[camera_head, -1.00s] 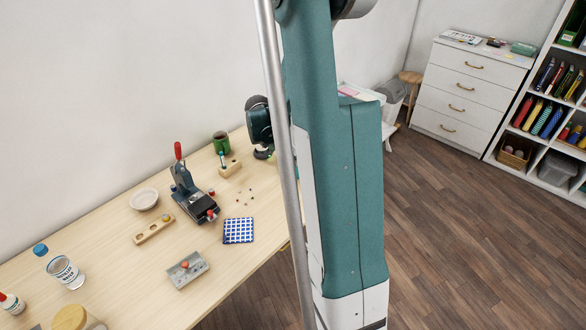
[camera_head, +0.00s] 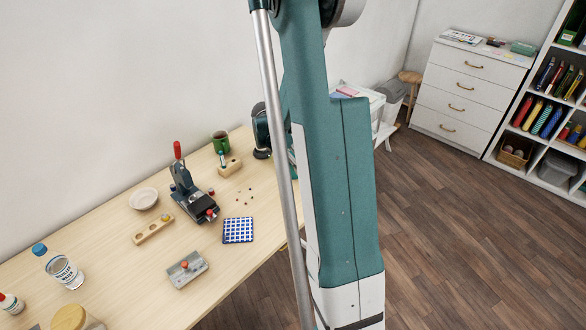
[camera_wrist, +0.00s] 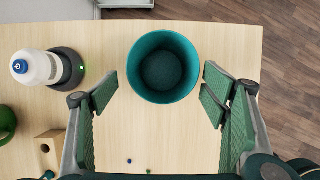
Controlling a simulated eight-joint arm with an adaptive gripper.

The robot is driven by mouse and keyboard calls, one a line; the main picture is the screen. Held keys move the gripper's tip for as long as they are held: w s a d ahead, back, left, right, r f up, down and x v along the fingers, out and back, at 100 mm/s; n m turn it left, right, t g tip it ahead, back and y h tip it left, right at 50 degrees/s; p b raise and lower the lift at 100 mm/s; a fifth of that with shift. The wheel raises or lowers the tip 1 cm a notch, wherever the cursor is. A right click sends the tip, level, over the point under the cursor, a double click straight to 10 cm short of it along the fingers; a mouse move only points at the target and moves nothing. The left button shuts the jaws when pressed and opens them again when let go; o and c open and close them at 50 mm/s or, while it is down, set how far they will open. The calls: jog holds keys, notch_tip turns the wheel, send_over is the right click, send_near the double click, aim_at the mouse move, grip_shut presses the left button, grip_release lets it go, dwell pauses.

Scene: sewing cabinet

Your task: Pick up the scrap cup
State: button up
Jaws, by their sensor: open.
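The scrap cup (camera_wrist: 162,68) is a round teal cup with an open top, standing upright on the table in the wrist view. It looks empty inside. My gripper (camera_wrist: 158,94) is open, with one finger on the left and one on the right of the cup's near side. Gaps of bare table show between the cup and both fingers. In the head view, I cannot make out the cup; my own arm blocks that end of the table.
A white bottle-like thing (camera_wrist: 38,67) with a blue top stands left of the cup, beside a dark round base (camera_wrist: 68,67). A green mug (camera_wrist: 4,124) and a wooden block (camera_wrist: 50,147) are farther left. The table edge is close on the right.

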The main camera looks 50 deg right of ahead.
jog(key=shift+d+f, duration=0.1)
jog(key=shift+f, duration=0.15)
jog(key=shift+f, duration=0.1)
jog(key=shift+s+b+x, duration=0.2)
jog(key=shift+b+x, duration=0.45)
jog(key=shift+x, duration=1.9)
jog(key=shift+d, duration=0.15)
jog(key=c, duration=1)
